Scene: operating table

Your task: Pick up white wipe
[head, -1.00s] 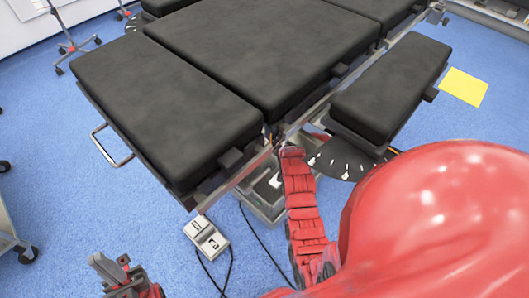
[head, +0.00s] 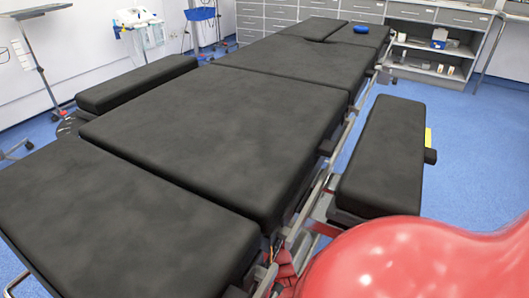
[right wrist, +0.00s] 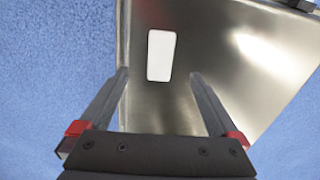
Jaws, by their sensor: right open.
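A white rounded rectangle (right wrist: 161,54), which looks like the white wipe, lies on a shiny metal surface (right wrist: 215,45) in the right wrist view. My right gripper (right wrist: 160,76) is open, with its two fingers apart and nothing held between them. Its fingertips point toward the metal surface, to either side of the white piece's near end in the picture. I cannot tell how far above it they are. The white piece does not show in the head view. My left gripper is not in view.
The black padded operating table (head: 200,125) fills the middle of the head view, with a side pad (head: 385,150) at right. A blue object (head: 361,29) lies on its far end. Shelves (head: 435,50) stand behind. Blue floor (head: 480,150) is open at right.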

